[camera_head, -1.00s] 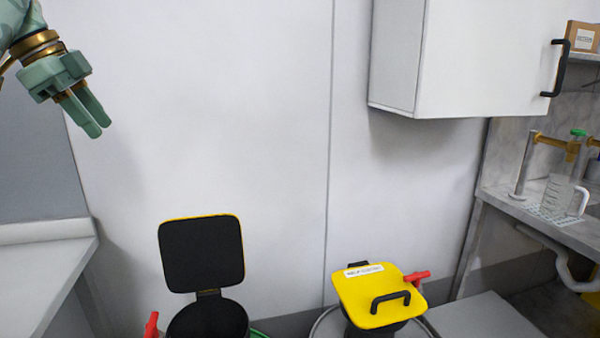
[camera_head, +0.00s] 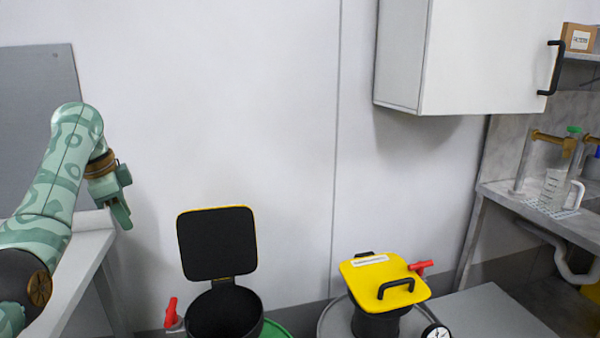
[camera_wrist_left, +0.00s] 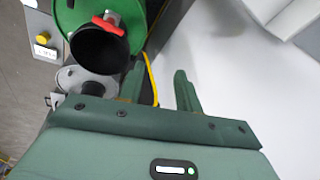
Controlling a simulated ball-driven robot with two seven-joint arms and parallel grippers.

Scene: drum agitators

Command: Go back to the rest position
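My left gripper (camera_head: 122,215) is at the left in the head view, on the bent green arm, with its fingers pointing down. In the left wrist view its two fingers (camera_wrist_left: 158,75) stand apart with nothing held between them. It is in the air, left of the raised black lid, and touches nothing that I can see. My right gripper is in neither view.
A black funnel (camera_head: 222,312) with its black lid (camera_head: 217,243) raised stands at lower centre-left. Another funnel with a yellow lid (camera_head: 385,280) shut is to its right. A grey bench (camera_head: 75,255) lies behind my left arm. A white cabinet (camera_head: 475,60) hangs upper right.

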